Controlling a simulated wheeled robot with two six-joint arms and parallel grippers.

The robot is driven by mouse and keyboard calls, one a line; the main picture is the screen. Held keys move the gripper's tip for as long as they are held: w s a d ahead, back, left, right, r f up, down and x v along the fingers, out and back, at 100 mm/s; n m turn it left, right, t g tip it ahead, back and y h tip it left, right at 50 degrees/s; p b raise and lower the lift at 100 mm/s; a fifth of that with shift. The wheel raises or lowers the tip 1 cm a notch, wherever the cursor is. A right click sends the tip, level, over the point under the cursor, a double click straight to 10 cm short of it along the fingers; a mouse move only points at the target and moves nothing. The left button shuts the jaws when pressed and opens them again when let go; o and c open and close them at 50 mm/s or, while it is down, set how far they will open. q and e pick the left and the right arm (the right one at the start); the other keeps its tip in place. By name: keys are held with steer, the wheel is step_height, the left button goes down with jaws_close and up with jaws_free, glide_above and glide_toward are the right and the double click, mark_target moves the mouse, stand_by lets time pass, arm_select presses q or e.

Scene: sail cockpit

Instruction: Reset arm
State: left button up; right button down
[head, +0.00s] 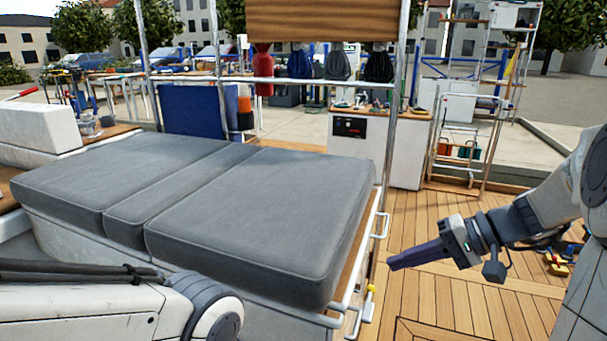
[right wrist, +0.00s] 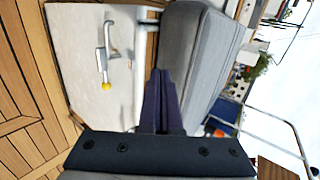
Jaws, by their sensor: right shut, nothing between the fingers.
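My right gripper (head: 391,263) comes in from the right in the head view, above the wooden deck and to the right of the grey cushions. Its fingers point left and are closed together with nothing between them. In the right wrist view the fingers (right wrist: 161,100) are together, in front of the gap between the white panel and the grey cushion. My left arm (head: 110,310) crosses the lower left of the head view. Its gripper is outside the picture.
A bench with grey cushions (head: 255,215) fills the middle. A white rail (head: 384,225) and a lever with a yellow knob (head: 371,289) are at its right end; the knob also shows in the right wrist view (right wrist: 106,87). Wooden deck (head: 440,315) is open below my right gripper. A white cabinet (head: 400,152) stands behind.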

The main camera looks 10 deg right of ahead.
steer(key=s+a+f+n+g+h, duration=0.2)
steer(key=s+a+f+n+h, duration=0.3)
steer(key=s+a, duration=0.45)
steer(key=s+a+f+n+g+h, duration=0.2)
steer(key=s+a+f+n+h, duration=0.15)
steer(key=s+a+n, duration=0.55)
step_height(320, 180, up, 38)
steer(key=m+p, duration=0.1)
steer(key=p, duration=3.7)
steer(key=shift+s+d+m+p, duration=0.35)
steer(key=shift+d+m+p, duration=0.05)
steer(key=shift+r, duration=0.1)
